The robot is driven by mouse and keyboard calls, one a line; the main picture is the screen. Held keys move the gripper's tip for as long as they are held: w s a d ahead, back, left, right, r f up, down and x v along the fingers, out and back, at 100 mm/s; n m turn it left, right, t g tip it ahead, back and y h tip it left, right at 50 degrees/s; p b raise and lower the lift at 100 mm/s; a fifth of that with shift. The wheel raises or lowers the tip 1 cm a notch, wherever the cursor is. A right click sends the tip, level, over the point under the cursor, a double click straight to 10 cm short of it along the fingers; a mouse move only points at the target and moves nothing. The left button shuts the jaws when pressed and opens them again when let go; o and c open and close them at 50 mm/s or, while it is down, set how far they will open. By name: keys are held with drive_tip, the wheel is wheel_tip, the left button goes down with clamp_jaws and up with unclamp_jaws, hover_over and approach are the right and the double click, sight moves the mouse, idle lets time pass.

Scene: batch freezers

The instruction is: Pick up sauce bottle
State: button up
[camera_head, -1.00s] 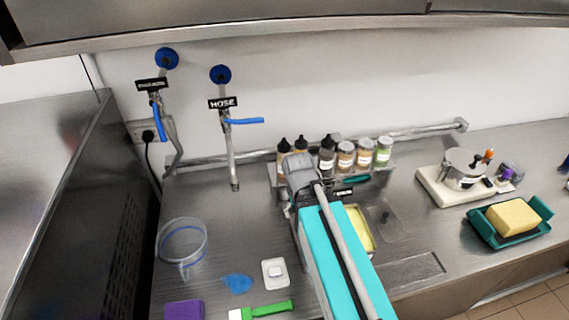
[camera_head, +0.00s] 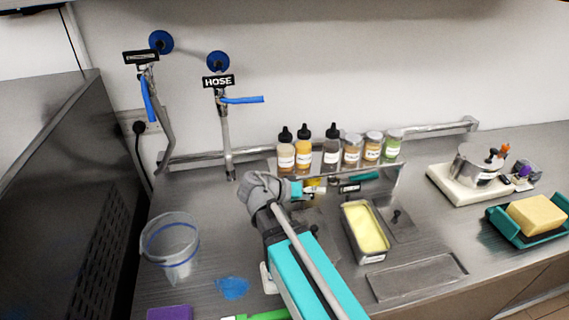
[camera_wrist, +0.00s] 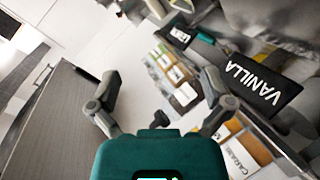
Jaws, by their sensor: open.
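Three black-capped sauce bottles stand upright on the rack in the head view: a pale orange one (camera_head: 286,154), a yellow-orange one (camera_head: 303,153) and a dark grey one (camera_head: 331,151). My gripper (camera_wrist: 160,82) is open in the wrist view, its two fingers spread apart with nothing held between them. In the head view my arm's end is in front of and below the left bottles, and its fingers are hard to make out. The wrist view is tilted and shows a black VANILLA label (camera_wrist: 260,86) to the right of the fingers. I cannot tell which bottle is nearest.
Several lidded jars (camera_head: 373,147) stand right of the bottles. A yellow-filled metal tin (camera_head: 355,252) sits right of my arm. A clear tub (camera_head: 158,243) is at the left. Wall pipes and a hose tap (camera_head: 226,135) rise behind.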

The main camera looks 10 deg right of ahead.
sight(278, 158)
drive_tip(key=a+b, duration=0.1)
drive_tip(key=w+a+t+h+b, duration=0.1)
drive_tip(key=a, duration=0.1)
drive_tip(key=a+m+h+b, duration=0.1)
drive_tip(key=shift+w+a+t, duration=0.3)
drive_tip(key=shift+w+a, duration=0.05)
drive_tip(key=shift+w, duration=0.05)
drive_tip(key=w+a+m+t+h+b, duration=0.1)
drive_tip(key=w+a+m+t+b, duration=0.1)
drive_tip(key=w+a+m, duration=0.5)
drive_tip(key=w+a+t, duration=0.1)
drive_tip(key=w+a, duration=0.4)
drive_tip(key=a, duration=0.1)
drive_tip(key=shift+w+a+r+m, duration=0.15)
drive_tip(key=shift+r+m, duration=0.15)
drive_tip(key=shift+x, duration=4.4)
drive_tip(key=shift+r, duration=0.15)
